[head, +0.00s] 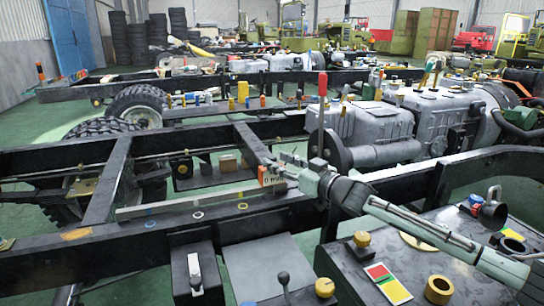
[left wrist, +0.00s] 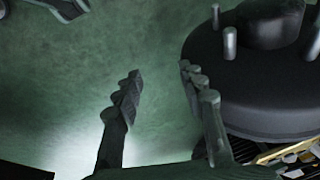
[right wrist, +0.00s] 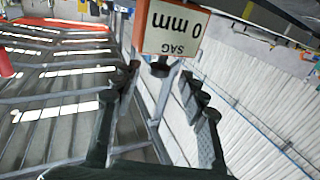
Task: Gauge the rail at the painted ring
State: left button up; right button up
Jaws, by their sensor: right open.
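The near dark chassis rail (head: 215,232) crosses the picture and carries flat painted rings: a blue ring (head: 151,224), a white ring (head: 197,215) and an orange ring (head: 242,206). A larger orange oval (head: 76,234) lies further left. A long pale bar (head: 165,207) lies along the rail behind the rings. At its right end is an orange-edged gauge display (head: 271,176), reading "SAG 0 mm" upside down in the right wrist view (right wrist: 172,28). My right gripper (right wrist: 160,80) is open, its fingertips either side of a dark knob below the display; contact is unclear. My left gripper (left wrist: 160,85) is open and empty.
A grey engine (head: 410,115) is behind. A dark round part (left wrist: 255,75) is close beside my left gripper.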

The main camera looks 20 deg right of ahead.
aim_at(275, 160)
jog(key=shift+x, duration=1.7)
jog(key=shift+c, duration=0.4)
grip_shut()
